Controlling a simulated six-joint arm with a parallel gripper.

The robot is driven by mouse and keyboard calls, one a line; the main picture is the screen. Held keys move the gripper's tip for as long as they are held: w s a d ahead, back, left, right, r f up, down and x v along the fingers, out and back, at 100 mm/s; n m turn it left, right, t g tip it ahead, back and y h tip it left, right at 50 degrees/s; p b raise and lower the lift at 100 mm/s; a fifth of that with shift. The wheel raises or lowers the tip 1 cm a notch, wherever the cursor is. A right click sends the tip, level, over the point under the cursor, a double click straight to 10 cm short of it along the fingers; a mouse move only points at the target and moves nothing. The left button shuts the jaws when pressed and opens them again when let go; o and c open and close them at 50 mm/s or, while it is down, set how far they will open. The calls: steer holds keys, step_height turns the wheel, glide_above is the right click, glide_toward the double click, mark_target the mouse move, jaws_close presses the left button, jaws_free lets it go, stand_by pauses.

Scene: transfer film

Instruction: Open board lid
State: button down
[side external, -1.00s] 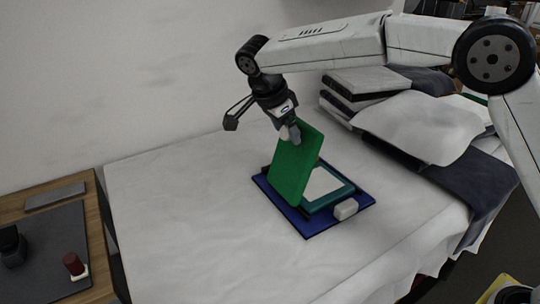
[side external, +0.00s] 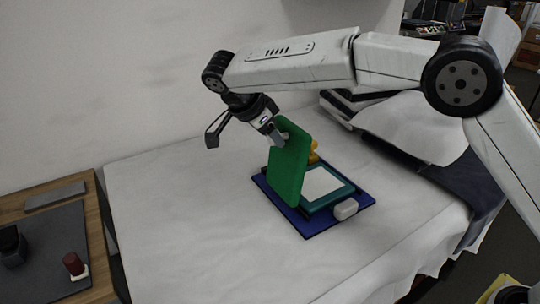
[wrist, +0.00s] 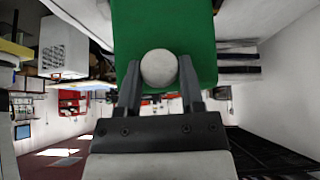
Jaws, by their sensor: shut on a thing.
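The green lid (side external: 289,170) stands steeply raised on the far-left side of the board, leaning a little to the left. The board has a blue base (side external: 318,227) with a teal frame (side external: 341,196) around a white panel (side external: 321,183). My gripper (side external: 278,136) is at the upper part of the lid. In the wrist view my gripper (wrist: 160,95) is shut on a pale round knob (wrist: 159,68) on the green lid (wrist: 190,25). The lid hides part of the board's left side.
A yellow object (side external: 313,150) shows behind the lid. A wooden table (side external: 20,212) with a red cylinder (side external: 73,263) stands at left. The white sheet around the board is clear.

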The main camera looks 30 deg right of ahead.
steer(key=shift+a+f+h, duration=0.25)
steer(key=shift+a+h, duration=0.2)
steer(key=shift+a, duration=0.25)
steer(key=shift+a+f+h, duration=0.3)
steer(key=shift+a+h, duration=0.2)
steer(key=shift+a, duration=0.25)
steer(key=shift+a+f+h, duration=0.25)
steer(key=shift+a+h, duration=0.2)
steer(key=shift+a, duration=0.25)
steer(key=shift+c, duration=1.2)
jaws_free()
steer(key=shift+r, duration=0.15)
steer(key=s+d+r, duration=0.4)
steer(key=s+r, duration=0.8)
steer(key=s, duration=0.1)
steer(key=shift+s+d+r, duration=0.15)
steer(key=shift+r, duration=0.25)
steer(key=shift+f, duration=0.1)
